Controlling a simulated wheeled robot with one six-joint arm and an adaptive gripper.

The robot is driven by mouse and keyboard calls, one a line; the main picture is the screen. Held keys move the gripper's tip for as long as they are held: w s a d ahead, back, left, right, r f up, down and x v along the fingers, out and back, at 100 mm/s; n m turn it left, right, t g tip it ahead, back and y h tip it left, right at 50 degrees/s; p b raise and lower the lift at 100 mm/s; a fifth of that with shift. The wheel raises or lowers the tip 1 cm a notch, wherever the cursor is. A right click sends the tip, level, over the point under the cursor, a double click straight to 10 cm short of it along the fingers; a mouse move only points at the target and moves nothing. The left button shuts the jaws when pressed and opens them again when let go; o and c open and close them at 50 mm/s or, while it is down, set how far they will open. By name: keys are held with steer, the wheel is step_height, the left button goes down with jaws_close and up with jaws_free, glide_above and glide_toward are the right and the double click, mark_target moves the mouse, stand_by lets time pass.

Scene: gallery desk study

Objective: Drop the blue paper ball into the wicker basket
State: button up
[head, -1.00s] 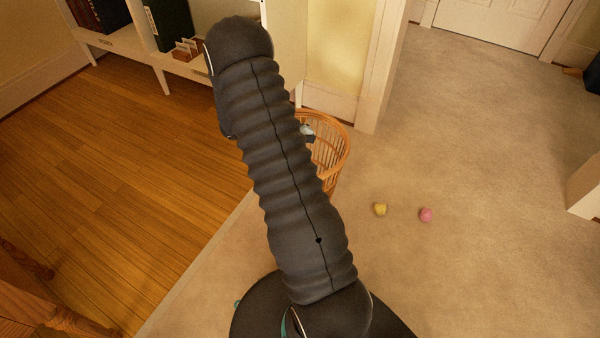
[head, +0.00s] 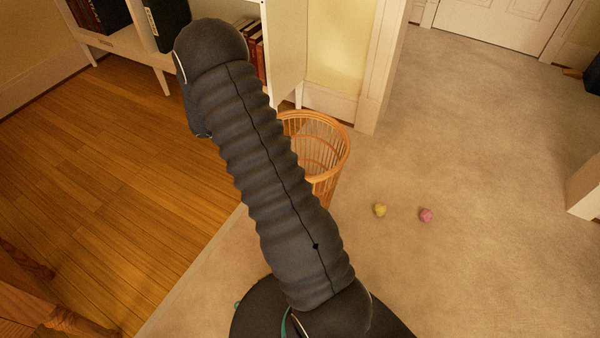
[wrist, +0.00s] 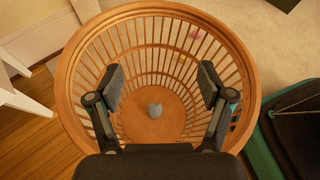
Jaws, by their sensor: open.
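The wicker basket (head: 335,150) stands on the carpet, partly hidden behind my arm in the head view. In the wrist view its round rim (wrist: 248,75) surrounds my gripper (wrist: 161,84), which is open over the basket with its two fingers apart and nothing between them. The blue paper ball (wrist: 155,110), greyish-blue in this light, appears to lie on the basket's round bottom, below and between the fingers. The ball is not visible in the head view, where my gripper is also hidden.
A yellow ball (head: 380,210) and a pink ball (head: 426,215) lie on open carpet right of the basket. A white shelf unit (head: 285,50) stands behind it, beside a wall edge. Wood floor (head: 110,160) lies left; the carpet at right is mostly clear.

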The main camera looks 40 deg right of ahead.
steer(key=shift+v, duration=1.9)
steer(key=s+a+r+m+t+y+p, duration=0.1)
steer(key=s+a+r+m+y, duration=0.3)
steer(key=r, duration=0.4)
steer(key=s+a+r+m+t+y+p, duration=0.1)
steer(key=s+a+r+m+t+y, duration=0.2)
steer(key=s+r, duration=0.45)
steer(key=s+a+r+m+t+y, duration=0.2)
steer(key=s+a+r+m+t, duration=0.1)
steer(key=s+a, duration=0.4)
steer(key=s+a+r+m+t+y+p, duration=0.1)
steer(key=s+a+r+m+t+y, duration=0.2)
steer(key=s+a+r+m, duration=0.2)
steer(key=shift+s+a+r+t+y, duration=0.3)
steer(key=shift+s+a+r, duration=0.6)
steer(key=shift+s, duration=0.35)
